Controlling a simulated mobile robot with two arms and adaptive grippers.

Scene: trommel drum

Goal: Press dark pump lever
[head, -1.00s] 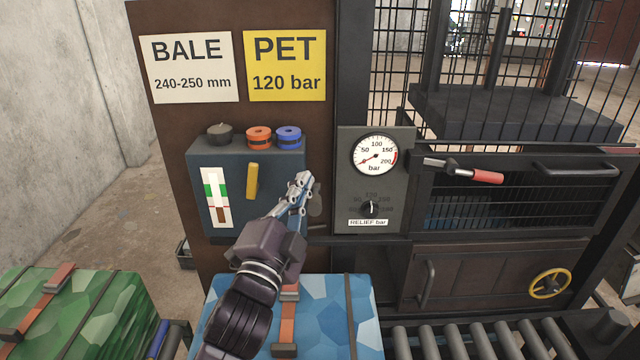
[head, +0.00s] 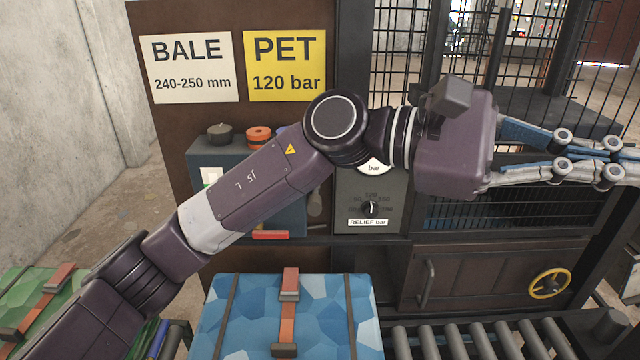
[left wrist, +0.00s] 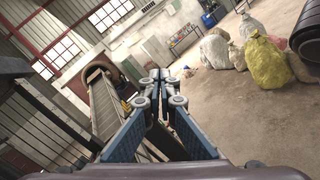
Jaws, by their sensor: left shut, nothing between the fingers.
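A small dark grey lever-like part (head: 315,206) shows at the right edge of the blue tank (head: 290,222) in the head view, just below my left arm. I cannot tell for certain that it is the pump lever. My left gripper (head: 615,160) is shut and empty, stretched to the right across the press front, far from the tank. In the left wrist view its closed fingers (left wrist: 163,78) point out into the hall. My left arm hides much of the tank and most of the gauge. My right gripper is not in view.
A relief dial panel (head: 370,212) is right of the tank, and a red bar (head: 270,235) is at the tank's bottom. A blue bale (head: 330,315) stands in front, beside rollers (head: 470,340). The wrist view shows sacks (left wrist: 265,62) and a conveyor (left wrist: 105,105).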

